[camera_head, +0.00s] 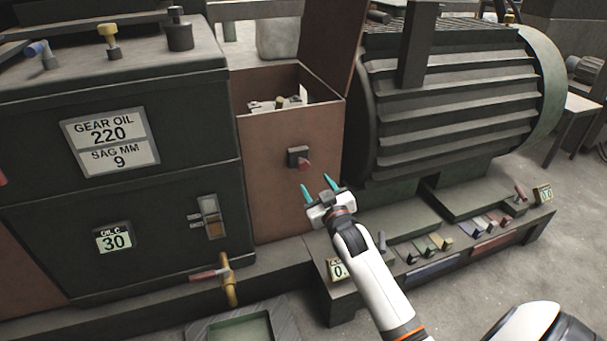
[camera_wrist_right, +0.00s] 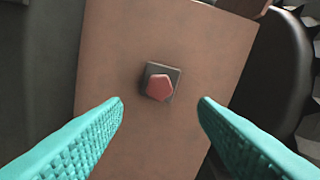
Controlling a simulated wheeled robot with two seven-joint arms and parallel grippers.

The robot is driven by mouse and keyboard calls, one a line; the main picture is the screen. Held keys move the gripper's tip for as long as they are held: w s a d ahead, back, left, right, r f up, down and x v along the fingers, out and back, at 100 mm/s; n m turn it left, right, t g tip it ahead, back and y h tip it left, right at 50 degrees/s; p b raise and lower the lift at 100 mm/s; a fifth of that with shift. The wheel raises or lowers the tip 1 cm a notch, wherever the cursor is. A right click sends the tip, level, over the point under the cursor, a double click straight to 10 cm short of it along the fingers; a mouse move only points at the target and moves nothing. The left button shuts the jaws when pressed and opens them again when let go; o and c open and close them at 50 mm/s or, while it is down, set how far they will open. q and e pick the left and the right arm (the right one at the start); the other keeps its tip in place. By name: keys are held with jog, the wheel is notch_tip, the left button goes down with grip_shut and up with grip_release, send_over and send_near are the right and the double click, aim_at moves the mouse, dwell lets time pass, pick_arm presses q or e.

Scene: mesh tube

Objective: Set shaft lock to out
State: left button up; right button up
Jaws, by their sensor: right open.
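The shaft lock appears to be the small dark square block with a red knob (camera_head: 303,163) on the front of the brown coupling housing. In the right wrist view the red knob (camera_wrist_right: 160,87) sits on its dark plate (camera_wrist_right: 172,72), centred between and beyond my fingertips. My right gripper (camera_head: 319,190) is open, with two teal fingers pointing up toward the housing, just below and right of the knob in the head view. In the wrist view the fingers (camera_wrist_right: 160,101) are wide apart, and nothing is between them. My left gripper is not in view.
The brown housing (camera_head: 265,205) stands between the dark green gearbox (camera_head: 185,180) and the ribbed motor (camera_head: 455,95). Its lid (camera_head: 330,50) is raised. A yellow valve with a red handle (camera_head: 228,280) is low left. Small coloured pieces (camera_head: 432,244) lie on the base ledge.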

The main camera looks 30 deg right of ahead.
aim_at(305, 168)
jog(key=b+x, duration=0.3)
jog(key=x, duration=0.6)
jog(key=shift+w+f, duration=0.2)
jog(key=shift+w+d+r+b, duration=0.1)
jog(key=shift+w+b, duration=0.25)
jog(key=shift+w, duration=0.2)
